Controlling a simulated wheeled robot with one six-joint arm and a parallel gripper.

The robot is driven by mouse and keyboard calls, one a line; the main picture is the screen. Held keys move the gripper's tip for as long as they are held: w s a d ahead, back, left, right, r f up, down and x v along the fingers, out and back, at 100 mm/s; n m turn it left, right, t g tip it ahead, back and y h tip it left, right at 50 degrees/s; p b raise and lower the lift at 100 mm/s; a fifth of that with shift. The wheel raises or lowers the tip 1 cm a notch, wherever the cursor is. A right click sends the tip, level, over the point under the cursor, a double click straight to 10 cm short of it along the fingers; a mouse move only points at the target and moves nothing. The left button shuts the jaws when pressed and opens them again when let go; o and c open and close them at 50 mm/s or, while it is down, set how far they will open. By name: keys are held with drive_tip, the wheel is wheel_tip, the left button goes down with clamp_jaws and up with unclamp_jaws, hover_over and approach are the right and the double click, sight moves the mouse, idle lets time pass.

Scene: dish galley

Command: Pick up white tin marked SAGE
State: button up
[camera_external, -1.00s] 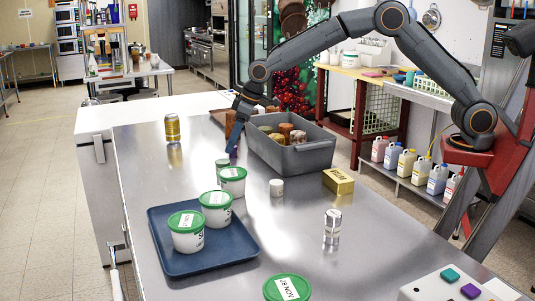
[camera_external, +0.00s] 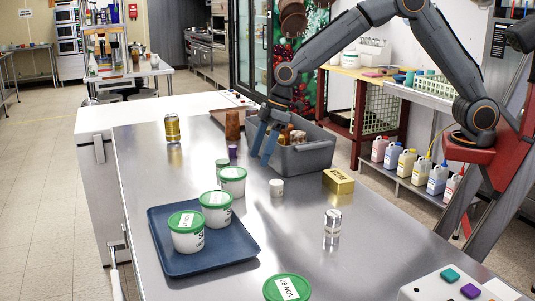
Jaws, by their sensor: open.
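No SAGE marking is readable in this view. A small plain white cylinder (camera_external: 276,187) stands on the steel counter in front of the grey bin. A silver-white tin (camera_external: 332,225) with a small unreadable label stands nearer the camera, to the right. My gripper (camera_external: 260,157) points down with its blue fingers apart and empty, at the left end of the grey bin (camera_external: 312,157). It is behind and slightly left of the white cylinder, clear of it. The bin holds several brown and pale jars (camera_external: 297,136), partly hidden by my arm.
A blue tray (camera_external: 235,249) holds white tubs with green lids (camera_external: 187,231). A gold tin (camera_external: 172,128), a purple-capped jar (camera_external: 233,152), a brown item (camera_external: 232,125) and a gold box (camera_external: 338,181) stand around. Bare counter lies between tray and silver-white tin.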

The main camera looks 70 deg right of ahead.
sight(276, 182)
drive_tip(key=s+a+n, duration=0.2)
drive_tip(key=s+n, duration=0.1)
drive_tip(key=s, duration=0.5)
drive_tip(key=shift+g+y, duration=0.3)
drive_tip(key=shift+d+p+x, duration=0.15)
drive_tip(key=shift+p+x, duration=0.7)
drive_tip(key=shift+x, duration=1.2)
drive_tip(key=shift+d+p+x, duration=0.1)
drive_tip(key=shift+p+x, duration=0.75)
drive_tip(key=shift+x, duration=1.15)
drive_tip(key=shift+s+f, duration=0.1)
drive_tip(key=c, duration=1.2)
drive_tip(key=shift+o, duration=0.2)
